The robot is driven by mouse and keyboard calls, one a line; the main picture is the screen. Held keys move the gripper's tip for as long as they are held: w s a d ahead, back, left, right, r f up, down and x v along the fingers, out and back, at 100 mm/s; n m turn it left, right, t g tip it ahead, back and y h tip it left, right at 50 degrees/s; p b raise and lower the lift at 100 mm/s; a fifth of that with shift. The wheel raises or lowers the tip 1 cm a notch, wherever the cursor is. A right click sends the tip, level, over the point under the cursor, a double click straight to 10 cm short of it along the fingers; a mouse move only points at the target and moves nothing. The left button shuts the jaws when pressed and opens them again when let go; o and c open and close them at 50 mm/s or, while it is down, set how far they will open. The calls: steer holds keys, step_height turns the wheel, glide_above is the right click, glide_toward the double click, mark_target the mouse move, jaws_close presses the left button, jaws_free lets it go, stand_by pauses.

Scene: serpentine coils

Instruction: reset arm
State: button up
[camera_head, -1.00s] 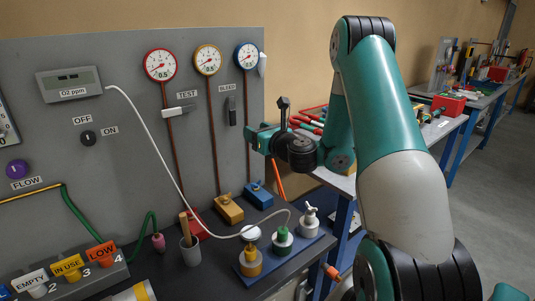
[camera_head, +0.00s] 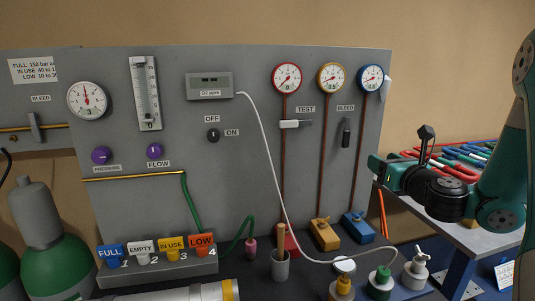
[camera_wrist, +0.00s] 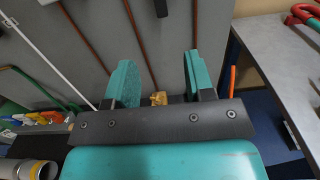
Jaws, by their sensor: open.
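My arm's teal and black links are at the right edge of the head view. My gripper (camera_head: 375,167) shows there in front of the right edge of the grey panel (camera_head: 240,150), above the bench. In the wrist view my gripper (camera_wrist: 158,78) has two teal fingers well apart, with nothing between them. The panel and the tubes are behind the fingers there. The gripper touches nothing that I can see.
Red, yellow and blue gauges (camera_head: 331,77) sit on the panel with blocks (camera_head: 324,235) below. A white hose (camera_head: 262,135) runs down to fittings (camera_head: 380,280) on the bench. A side table (camera_head: 478,237) holds coloured coils. Green cylinders (camera_head: 52,260) stand at left.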

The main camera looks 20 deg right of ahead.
steer(key=s+a+n+g+y, duration=0.2)
steer(key=a+n+g+y, duration=0.3)
steer(key=a+n, duration=0.7)
steer(key=s+a+n+g+y, duration=0.25)
steer(key=a+n+y, duration=0.35)
steer(key=a+n, duration=0.6)
steer(key=s+a+f+n+g+h, duration=0.1)
steer(key=s+a+n+g, duration=0.3)
steer(key=s+n, duration=0.6)
steer(key=s+a+n+g+h, duration=0.3)
steer(key=s+n+g, duration=0.3)
steer(key=s+n, duration=0.4)
steer(key=shift+s+a+f+h, duration=0.35)
steer(key=shift+s+a+h, duration=0.05)
steer(key=shift+s+h, duration=0.2)
steer(key=shift+g, duration=0.25)
